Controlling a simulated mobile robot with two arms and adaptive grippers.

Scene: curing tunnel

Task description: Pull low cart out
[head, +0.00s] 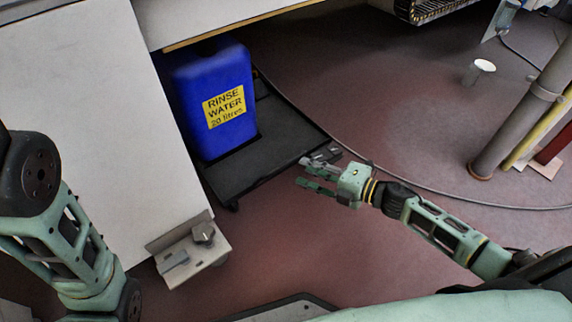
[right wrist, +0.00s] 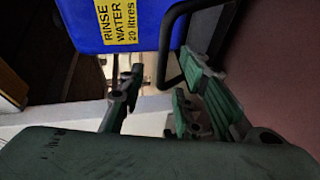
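The low cart (head: 270,150) is a flat black platform on the floor, partly under the white bench. A blue container (head: 215,108) labelled "RINSE WATER 20 litres" stands on it. In the right wrist view the container (right wrist: 125,25) is at the top, and a black curved bar (right wrist: 166,50), seemingly the cart's handle, rises beside it. My right gripper (head: 303,171) is open at the cart's near right edge. In the right wrist view its fingers (right wrist: 155,95) are apart, with the bar beyond them; I cannot tell whether they touch it. My left gripper is not in view.
A cable (head: 420,190) crosses the floor on the right. Reddish floor in front is clear.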

